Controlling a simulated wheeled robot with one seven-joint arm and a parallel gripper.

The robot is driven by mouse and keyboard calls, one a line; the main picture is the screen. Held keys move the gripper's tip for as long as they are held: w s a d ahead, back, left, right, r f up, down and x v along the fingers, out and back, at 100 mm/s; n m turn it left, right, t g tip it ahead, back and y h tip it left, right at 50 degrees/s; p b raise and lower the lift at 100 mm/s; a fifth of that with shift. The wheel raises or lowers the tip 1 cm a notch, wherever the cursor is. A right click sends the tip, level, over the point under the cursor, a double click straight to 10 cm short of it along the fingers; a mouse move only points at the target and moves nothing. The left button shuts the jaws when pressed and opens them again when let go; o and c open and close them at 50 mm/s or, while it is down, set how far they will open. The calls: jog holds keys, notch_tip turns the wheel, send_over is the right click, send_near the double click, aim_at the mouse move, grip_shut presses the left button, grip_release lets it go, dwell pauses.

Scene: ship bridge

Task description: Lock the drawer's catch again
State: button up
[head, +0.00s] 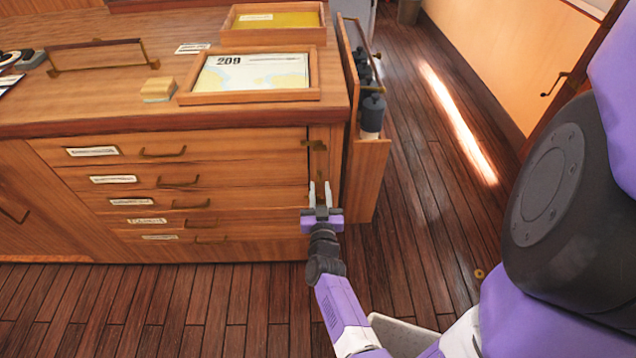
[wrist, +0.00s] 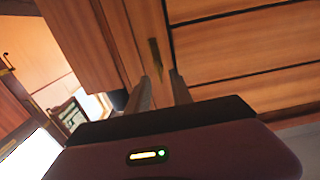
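The wooden chest has several stacked drawers with brass handles and white labels; the top drawer (head: 190,150) looks about level with those below. A small brass catch (head: 318,145) sits on the upright post right of the top drawer. In the wrist view the catch (wrist: 155,58) is a narrow brass piece by the drawer edge, just beyond the fingertips. How far it is turned is hard to tell. My gripper (head: 320,184) is in front of the post, lower than the catch. Its fingers (wrist: 160,82) are apart with nothing between them, and do not appear to touch the catch.
On the chest top are a framed chart marked 209 (head: 250,76), a yellow-lined tray (head: 278,20) and a wooden block (head: 158,90). A side rack with dark bottles (head: 371,110) projects right of the post.

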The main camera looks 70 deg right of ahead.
jog(key=shift+x, duration=1.6)
jog(key=shift+c, duration=0.5)
grip_shut()
